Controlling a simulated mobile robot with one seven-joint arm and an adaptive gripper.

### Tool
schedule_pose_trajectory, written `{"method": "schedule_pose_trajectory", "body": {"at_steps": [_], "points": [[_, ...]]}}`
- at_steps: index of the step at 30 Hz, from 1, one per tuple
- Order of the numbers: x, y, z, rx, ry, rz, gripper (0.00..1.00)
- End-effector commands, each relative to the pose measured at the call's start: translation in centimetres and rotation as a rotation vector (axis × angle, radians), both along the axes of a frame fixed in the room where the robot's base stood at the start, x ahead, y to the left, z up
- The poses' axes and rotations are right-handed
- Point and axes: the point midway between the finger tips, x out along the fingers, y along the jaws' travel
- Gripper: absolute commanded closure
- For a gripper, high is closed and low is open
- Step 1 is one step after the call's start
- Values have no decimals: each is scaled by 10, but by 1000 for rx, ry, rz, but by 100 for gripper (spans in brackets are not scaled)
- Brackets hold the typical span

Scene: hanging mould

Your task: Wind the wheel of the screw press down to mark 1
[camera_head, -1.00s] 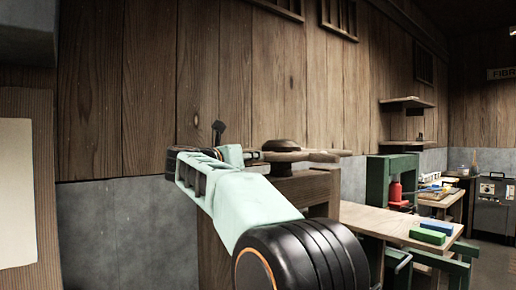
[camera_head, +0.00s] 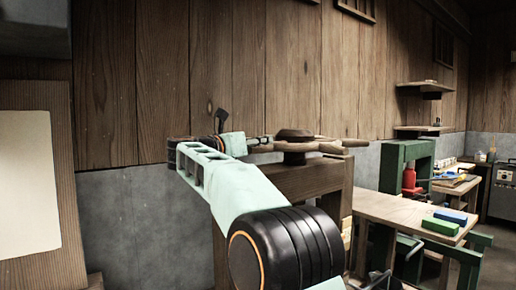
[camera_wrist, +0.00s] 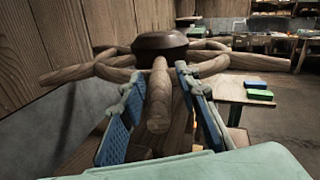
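The press wheel (camera_head: 296,147) is a wooden handwheel with a dark domed hub, on top of a wooden frame (camera_head: 318,181). In the wrist view its hub (camera_wrist: 160,43) is ahead and several wooden handles spread around it. One handle (camera_wrist: 158,98) points towards the camera between my gripper's two blue-padded fingers. My gripper (camera_wrist: 158,88) is open, with gaps visible on both sides of that handle. In the head view my gripper (camera_head: 262,141) reaches the wheel's left side. The screw and any marks are not visible.
A wooden bench (camera_head: 400,212) with a blue block (camera_head: 450,216) and a green block (camera_head: 439,227) stands to the right. Behind it is a green frame (camera_head: 402,167) with a red bottle-like object (camera_head: 408,180). A plank wall (camera_head: 230,60) runs close behind the wheel.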

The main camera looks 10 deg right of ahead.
Motion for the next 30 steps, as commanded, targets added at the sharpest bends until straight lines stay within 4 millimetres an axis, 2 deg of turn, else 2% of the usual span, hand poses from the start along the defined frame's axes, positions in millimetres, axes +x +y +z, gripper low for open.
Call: {"method": "schedule_pose_trajectory", "body": {"at_steps": [2, 10, 14, 24, 30], "points": [[0, 0, -2, 1, 4, -1, 60], [1, 1, -7, 2, 11, -2, 60], [-5, 8, -7, 3, 12, 0, 60], [-54, 56, -7, 1, 11, 2, 60], [-76, 77, -6, 2, 9, 2, 60]]}}
